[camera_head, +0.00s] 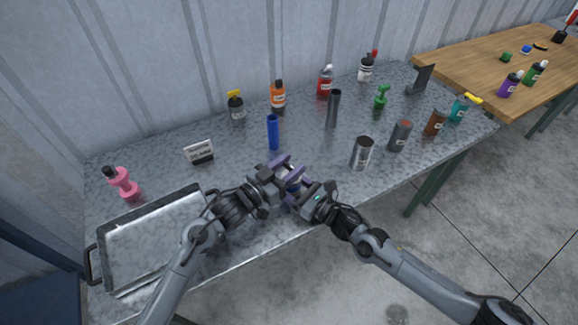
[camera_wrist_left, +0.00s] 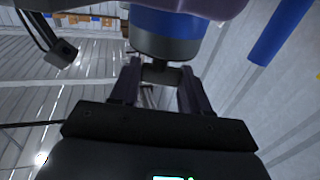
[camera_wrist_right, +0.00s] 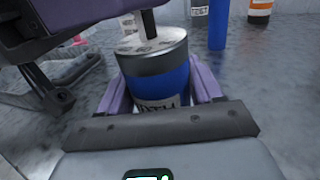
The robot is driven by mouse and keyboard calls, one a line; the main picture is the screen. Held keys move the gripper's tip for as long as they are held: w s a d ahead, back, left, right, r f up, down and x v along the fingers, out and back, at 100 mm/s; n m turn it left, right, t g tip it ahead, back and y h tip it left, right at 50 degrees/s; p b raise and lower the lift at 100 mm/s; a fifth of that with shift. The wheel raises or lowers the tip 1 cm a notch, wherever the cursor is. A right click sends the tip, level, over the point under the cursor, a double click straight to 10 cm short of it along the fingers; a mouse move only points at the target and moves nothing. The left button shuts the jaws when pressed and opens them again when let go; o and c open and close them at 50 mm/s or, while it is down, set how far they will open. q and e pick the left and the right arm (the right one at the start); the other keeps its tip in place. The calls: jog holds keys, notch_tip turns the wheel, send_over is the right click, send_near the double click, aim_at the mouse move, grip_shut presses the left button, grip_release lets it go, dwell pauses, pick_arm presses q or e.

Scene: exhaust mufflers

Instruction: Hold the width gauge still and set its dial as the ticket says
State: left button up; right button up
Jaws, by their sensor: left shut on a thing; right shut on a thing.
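The width gauge is a blue cylinder with a grey collar and a label partly reading "DTH". It stands upright in the right wrist view (camera_wrist_right: 168,75), and its underside or end shows in the left wrist view (camera_wrist_left: 170,28). My right gripper (camera_head: 304,190) is shut around its blue body. A pale dial face (camera_wrist_right: 150,42) with a dark stem (camera_wrist_right: 149,22) tops it. My left gripper (camera_head: 280,172) is shut on a dark knob (camera_wrist_left: 160,74) at the gauge's end. The ticket (camera_head: 200,151) stands behind the tray; its writing is too small to read.
An empty metal tray (camera_head: 118,229) lies at front left. A blue cylinder (camera_head: 273,132), a dark tube (camera_head: 333,109) and a metal can (camera_head: 362,153) stand behind and right of the grippers. Bottles line the back.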

pick_arm(q)
jog(key=shift+r, duration=0.1)
jog(key=o, duration=1)
jog(key=v, duration=1.2)
